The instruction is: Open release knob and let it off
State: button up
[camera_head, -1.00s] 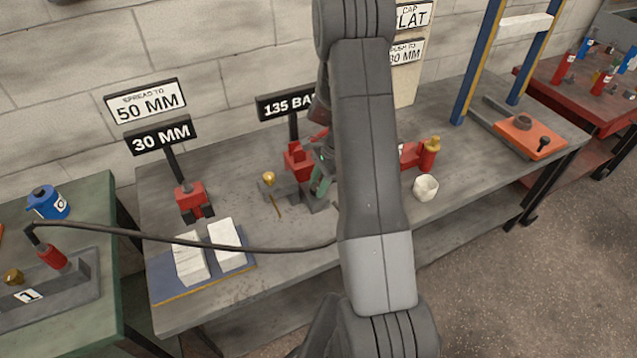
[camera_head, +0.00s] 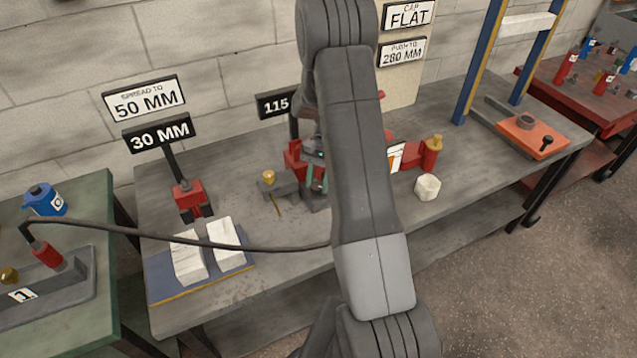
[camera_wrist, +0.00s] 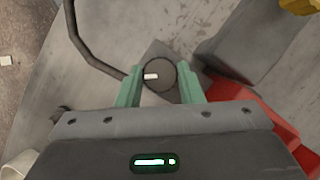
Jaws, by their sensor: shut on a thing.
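The release knob (camera_wrist: 160,76) is a round dark knob with a white mark pointing left in the wrist view. It sits on a grey block on the bench. My gripper (camera_wrist: 158,92) has its green fingers on either side of the knob and is shut on it. In the head view my gripper (camera_head: 316,180) is partly hidden by my arm, and the knob cannot be made out. A black gauge sign (camera_head: 276,104) behind it shows 115, the rest hidden by my arm.
A black hose (camera_head: 180,238) runs across the bench (camera_head: 270,270) from the left table. White blocks (camera_head: 206,250) lie on a blue mat. A red spreader (camera_head: 190,196) stands under a 30 MM sign (camera_head: 158,132).

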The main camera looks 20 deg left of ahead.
jog(key=n, duration=0.2)
jog(key=n+h, duration=0.1)
jog(key=n, duration=0.1)
jog(key=shift+a+n+h+b, duration=0.15)
jog(key=shift+n+h+b, duration=0.15)
jog(key=shift+b, duration=0.1)
jog(key=shift+n+t+h, duration=0.5)
jog(key=shift+n, duration=0.9)
jog(key=o, duration=1)
jog(key=shift+c, duration=0.2)
jog(key=shift+r, duration=0.1)
jog(key=v, duration=1.3)
jog(key=shift+a+r+b, duration=0.2)
jog(key=shift+r+b, duration=0.15)
jog(key=shift+b, duration=0.1)
jog(key=shift+f, duration=0.1)
